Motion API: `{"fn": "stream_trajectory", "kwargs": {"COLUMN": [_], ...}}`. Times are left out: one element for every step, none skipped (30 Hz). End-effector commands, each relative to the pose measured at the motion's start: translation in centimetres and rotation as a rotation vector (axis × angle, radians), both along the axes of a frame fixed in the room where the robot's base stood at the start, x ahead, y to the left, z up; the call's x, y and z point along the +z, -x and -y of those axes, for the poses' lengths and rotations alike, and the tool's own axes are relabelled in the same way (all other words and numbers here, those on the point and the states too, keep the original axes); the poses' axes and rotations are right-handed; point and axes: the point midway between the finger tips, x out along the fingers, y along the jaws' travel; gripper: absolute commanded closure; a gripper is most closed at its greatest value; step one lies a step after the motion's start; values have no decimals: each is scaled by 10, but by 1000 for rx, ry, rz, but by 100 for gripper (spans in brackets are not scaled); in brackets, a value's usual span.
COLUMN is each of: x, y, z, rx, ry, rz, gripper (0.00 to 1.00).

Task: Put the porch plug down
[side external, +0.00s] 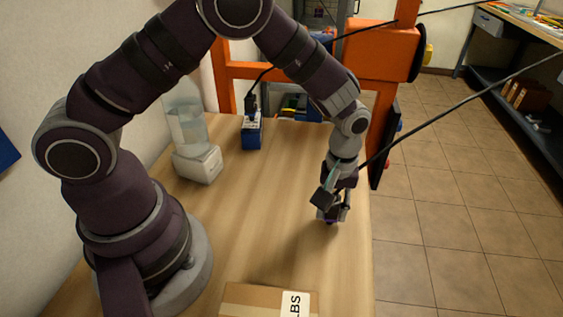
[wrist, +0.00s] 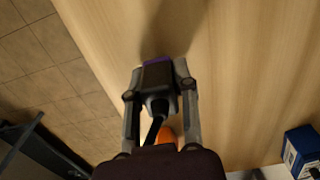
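The porch plug, as I take it, is a dark plug with a purple end face (wrist: 158,76) and a black cable running back from it. My gripper (wrist: 156,72) is shut on it, one finger on each side, in the wrist view. In the side external view my gripper (side external: 331,219) points down near the table's right edge, and only a little of the purple end shows. It is low over the wooden table (side external: 275,225); whether the plug touches the wood I cannot tell. Its cable rises away to the upper right.
A blue box (side external: 251,139) with another black plug and cable at its top stands at the back; it also shows in the wrist view (wrist: 302,150). A white dispenser (side external: 198,163) stands left, a cardboard box (side external: 250,295) at the front. The table's middle is clear.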

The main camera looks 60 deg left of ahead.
Motion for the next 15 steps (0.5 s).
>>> {"fn": "stream_trajectory", "kwargs": {"x": [0, 0, 0, 0, 0, 0, 0, 0, 0, 0, 0, 1, 1, 2, 6], "y": [0, 0, 0, 0, 0, 0, 0, 0, 0, 0, 0, 0, 0, 0, -1], "z": [0, 0, 0, 0, 0, 0, 0, 0, 0, 0, 0, 0, 0, 0, 0], "rx": [0, 0, 0, 0, 0, 0, 0, 0, 0, 0, 0, 0, 0, 0, 0], "ry": [0, 0, 0, 0, 0, 0, 0, 0, 0, 1, 1, 1, 0, 1, 1], "rz": [0, 0, 0, 0, 0, 0, 0, 0, 0, 1, 1, 1, 1, 2, 4], "gripper": [65, 61, 56, 52, 49, 49, 49, 49, 49, 49, 49, 49, 49, 49, 49]}}
